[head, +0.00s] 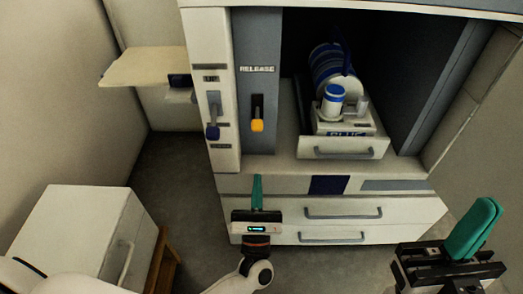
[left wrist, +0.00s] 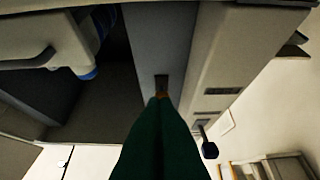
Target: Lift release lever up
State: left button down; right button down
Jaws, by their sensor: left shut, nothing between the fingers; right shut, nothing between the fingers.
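The release lever (head: 257,125) has a yellow-orange knob at the lower end of a dark slot, on a grey panel marked RELEASE. My left gripper (head: 257,178) is shut and empty, its green fingers pointing up below the lever. In the left wrist view the green fingertips (left wrist: 158,100) overlap the lower edge of the dark slot (left wrist: 161,83). They hide most of the orange knob, and I cannot tell whether they touch it. My right gripper (head: 484,215) is shut and empty at the far right, away from the panel.
A blue-tipped lever (head: 212,131) sits on the white post left of the panel. Right of it, an open bay holds a tray (head: 343,150) with a blue-and-white jar (head: 332,100). Drawers (head: 343,210) lie below. A white cabinet (head: 75,235) stands front left.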

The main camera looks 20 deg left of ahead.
aim_at(257, 118)
pick_arm(q)
jog(key=shift+r+y, duration=0.1)
jog(key=shift+y, duration=0.2)
jog(key=x, duration=1)
dwell(0.4)
jog(key=shift+s+r+g+p, duration=0.1)
jog(key=shift+g+p, duration=0.2)
jog(key=shift+p, duration=0.2)
jog(key=shift+s+p, duration=0.1)
jog(key=shift+p, duration=0.3)
jog(key=shift+r, duration=0.1)
